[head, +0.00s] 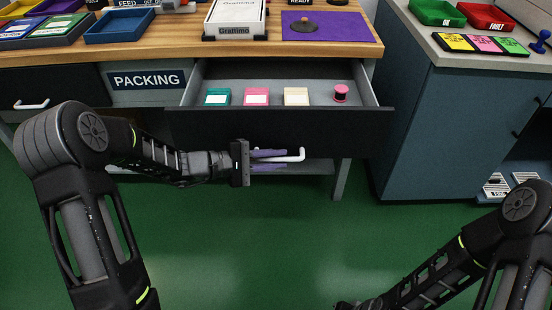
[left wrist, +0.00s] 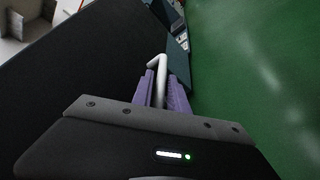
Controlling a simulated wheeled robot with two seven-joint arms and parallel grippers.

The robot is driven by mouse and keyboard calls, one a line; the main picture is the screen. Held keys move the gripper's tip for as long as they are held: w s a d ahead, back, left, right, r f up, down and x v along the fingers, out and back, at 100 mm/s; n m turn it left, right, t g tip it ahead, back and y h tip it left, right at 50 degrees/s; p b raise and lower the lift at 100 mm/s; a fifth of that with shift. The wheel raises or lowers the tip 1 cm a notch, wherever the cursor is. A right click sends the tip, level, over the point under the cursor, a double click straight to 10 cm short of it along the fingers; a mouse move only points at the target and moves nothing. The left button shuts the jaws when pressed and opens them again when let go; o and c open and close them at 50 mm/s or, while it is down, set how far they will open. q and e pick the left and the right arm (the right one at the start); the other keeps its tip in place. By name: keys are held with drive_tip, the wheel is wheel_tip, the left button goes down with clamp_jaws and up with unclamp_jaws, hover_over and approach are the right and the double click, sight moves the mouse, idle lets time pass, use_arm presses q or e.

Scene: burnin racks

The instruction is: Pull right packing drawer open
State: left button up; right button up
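The right packing drawer (head: 280,130) stands pulled out from under the wooden packing bench, its dark front facing me and its grey inside visible. Its white bar handle (head: 292,156) is on the front, and it also shows in the left wrist view (left wrist: 160,68). My left gripper (head: 272,160) has its purple fingers on both sides of the handle and looks shut on it; the fingers also show in the left wrist view (left wrist: 164,90). My right arm is at the lower right of the head view, with its gripper out of view.
Inside the drawer are a teal box (head: 217,97), a pink box (head: 256,97), a cream box (head: 296,97) and a pink spool (head: 341,93). A closed drawer (head: 50,90) is at left beside the PACKING sign (head: 148,80). A blue-grey cabinet (head: 440,130) stands right. Green floor is clear.

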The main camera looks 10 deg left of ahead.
use_arm(q)
drive_tip(key=p+v, duration=0.1)
drive_tip(key=v, duration=0.6)
drive_tip(key=shift+s+a, duration=0.25)
drive_tip(key=shift+a, duration=0.05)
idle(0.4)
